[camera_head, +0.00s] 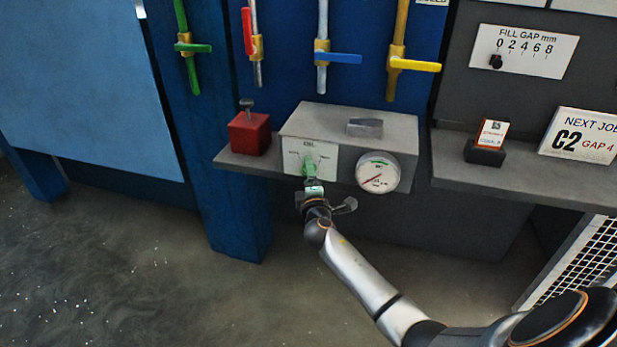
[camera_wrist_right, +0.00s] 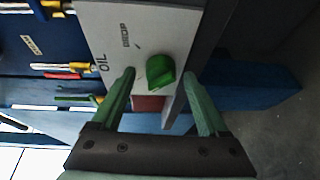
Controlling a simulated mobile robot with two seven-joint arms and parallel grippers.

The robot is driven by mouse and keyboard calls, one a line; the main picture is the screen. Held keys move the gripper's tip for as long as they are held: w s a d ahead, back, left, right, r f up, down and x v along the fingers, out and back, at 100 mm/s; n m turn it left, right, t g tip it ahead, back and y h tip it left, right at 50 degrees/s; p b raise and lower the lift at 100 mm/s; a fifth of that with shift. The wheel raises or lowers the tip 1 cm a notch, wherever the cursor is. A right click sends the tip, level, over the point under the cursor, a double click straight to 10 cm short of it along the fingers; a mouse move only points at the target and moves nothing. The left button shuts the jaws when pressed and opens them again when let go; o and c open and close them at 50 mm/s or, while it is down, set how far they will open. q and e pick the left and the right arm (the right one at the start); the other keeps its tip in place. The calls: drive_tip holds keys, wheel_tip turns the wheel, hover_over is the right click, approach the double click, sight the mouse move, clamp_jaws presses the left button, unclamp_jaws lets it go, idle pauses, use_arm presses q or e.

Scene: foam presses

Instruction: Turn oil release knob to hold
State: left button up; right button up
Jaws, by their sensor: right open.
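The green oil release knob (camera_head: 309,167) is on the white front plate (camera_head: 296,157) of a grey box on a shelf. In the right wrist view the knob (camera_wrist_right: 161,72) stands out from the plate, near the words OIL and DROP. Which label it points to, I cannot tell for sure. My right gripper (camera_head: 312,184) is right in front of the plate and partly covers the knob in the head view. Its green fingers are open, one on each side of the knob, with gaps visible. My left gripper is not in view.
A round pressure gauge (camera_head: 377,172) sits close to the right of the knob. A red block (camera_head: 249,133) stands left of the box, and a grey lever piece (camera_head: 364,127) lies on top. Coloured valve handles (camera_head: 338,58) hang on the blue wall above. The floor below is clear.

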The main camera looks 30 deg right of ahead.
drive_tip(key=shift+s, duration=0.1)
drive_tip(key=v, duration=1.2)
drive_tip(key=shift+p, duration=0.4)
drive_tip(key=shift+s+a, duration=0.1)
drive_tip(key=shift+a, duration=0.05)
drive_tip(key=s+a+f+m+g+y+p, duration=0.2)
drive_tip(key=s+a+f+m+y, duration=0.1)
drive_tip(key=s, duration=0.4)
drive_tip(key=s+a+f+m+g+y+p, duration=0.2)
drive_tip(key=s+a+f+m+y+p, duration=0.1)
drive_tip(key=s+a+f, duration=0.3)
drive_tip(key=s+a+f+m+g+y+p, duration=0.2)
drive_tip(key=s+a+f+m+y, duration=0.2)
drive_tip(key=s+a, duration=0.4)
drive_tip(key=shift+s+f, duration=0.75)
drive_tip(key=shift+s, duration=0.35)
